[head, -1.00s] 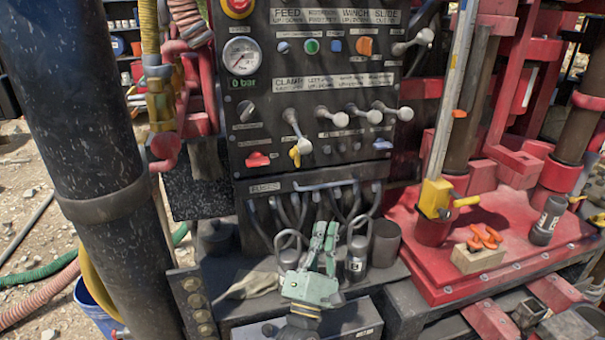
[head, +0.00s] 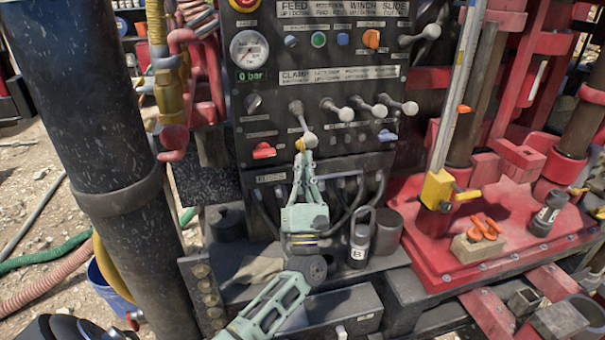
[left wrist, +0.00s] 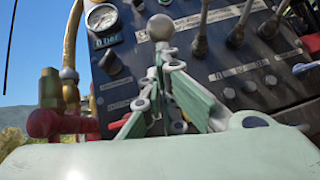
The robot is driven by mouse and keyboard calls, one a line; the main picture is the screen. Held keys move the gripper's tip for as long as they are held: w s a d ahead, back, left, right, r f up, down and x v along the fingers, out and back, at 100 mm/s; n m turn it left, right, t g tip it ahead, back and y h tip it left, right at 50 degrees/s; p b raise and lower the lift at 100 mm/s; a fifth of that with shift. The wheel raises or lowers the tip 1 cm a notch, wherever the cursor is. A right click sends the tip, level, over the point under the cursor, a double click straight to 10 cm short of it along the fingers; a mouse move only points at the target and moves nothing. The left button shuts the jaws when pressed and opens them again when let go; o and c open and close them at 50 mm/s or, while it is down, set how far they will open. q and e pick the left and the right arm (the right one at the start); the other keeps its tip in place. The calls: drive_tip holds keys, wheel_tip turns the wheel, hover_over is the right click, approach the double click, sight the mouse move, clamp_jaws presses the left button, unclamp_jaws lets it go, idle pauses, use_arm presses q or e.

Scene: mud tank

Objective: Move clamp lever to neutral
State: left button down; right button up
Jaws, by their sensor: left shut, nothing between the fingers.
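The control panel (head: 275,128) carries a row of levers with pale ball knobs under the CLAMP label. The leftmost one, the clamp lever (head: 302,122), tilts down toward me, its knob (head: 310,140) low and outward. My left gripper (head: 302,152) is shut with nothing between its fingers, its tips just below and beside that knob. Whether they touch it I cannot tell. In the left wrist view the knob (left wrist: 160,27) shows just beyond the fingertips (left wrist: 165,62), and the fingers hide most of the shaft below. My right gripper is out of view.
Other levers (head: 362,107) stand close to the right. A red knob (head: 264,150) is at lower left, a pressure gauge (head: 249,48) above. A thick dark pipe (head: 85,100) fills the left.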

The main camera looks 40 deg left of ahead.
use_arm(q)
drive_tip(key=shift+w+a+r, duration=0.1)
drive_tip(key=shift+r, duration=0.05)
wheel_tip(320, 180, up, 6)
drive_tip(key=s+d+n+g+h+p, duration=0.1)
drive_tip(key=d+g+p, duration=0.1)
drive_tip(key=p, duration=0.3)
drive_tip(key=shift+s+g, duration=0.3)
drive_tip(key=shift+s, duration=0.05)
